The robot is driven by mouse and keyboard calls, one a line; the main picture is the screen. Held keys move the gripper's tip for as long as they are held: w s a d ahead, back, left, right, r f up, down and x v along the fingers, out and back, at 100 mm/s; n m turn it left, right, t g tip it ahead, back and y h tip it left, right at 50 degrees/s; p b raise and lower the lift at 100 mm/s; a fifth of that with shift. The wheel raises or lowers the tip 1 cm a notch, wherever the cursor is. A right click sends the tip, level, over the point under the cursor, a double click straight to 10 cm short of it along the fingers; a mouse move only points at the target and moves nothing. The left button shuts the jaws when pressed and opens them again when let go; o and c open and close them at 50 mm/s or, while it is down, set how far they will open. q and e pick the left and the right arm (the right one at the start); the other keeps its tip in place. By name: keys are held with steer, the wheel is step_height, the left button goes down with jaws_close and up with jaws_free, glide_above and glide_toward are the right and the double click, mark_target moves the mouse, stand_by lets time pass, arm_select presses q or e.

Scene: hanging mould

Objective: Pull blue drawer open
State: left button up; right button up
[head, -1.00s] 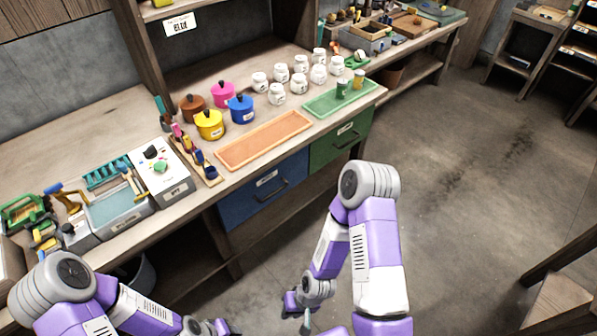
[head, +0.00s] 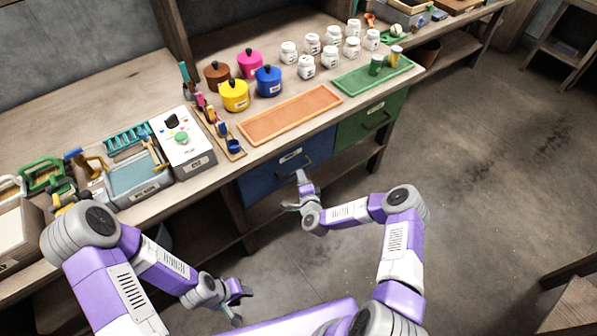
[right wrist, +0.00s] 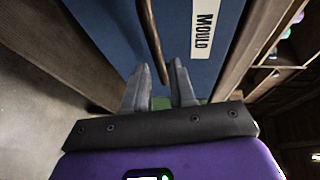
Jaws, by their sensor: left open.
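The blue drawer (head: 270,178) sits shut under the bench's front edge. Its dark bar handle (head: 313,161) runs along its front, with a white label above it. My right gripper (head: 299,181) is just in front of the drawer, close to the handle. Its fingers (right wrist: 160,78) are apart and empty, with the handle ahead of the gap. My left gripper (head: 240,305) is open and empty, low and away from the bench.
A green drawer (head: 368,122) is to the right of the blue one. The bench top holds an orange tray (head: 290,114), a green tray (head: 365,77), coloured pots (head: 235,96) and several white jars (head: 306,67).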

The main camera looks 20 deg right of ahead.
steer(key=w, duration=0.2)
steer(key=w+f+b, duration=0.1)
steer(key=w, duration=0.1)
steer(key=shift+w+d, duration=0.1)
steer(key=shift+w, duration=0.3)
jaws_close()
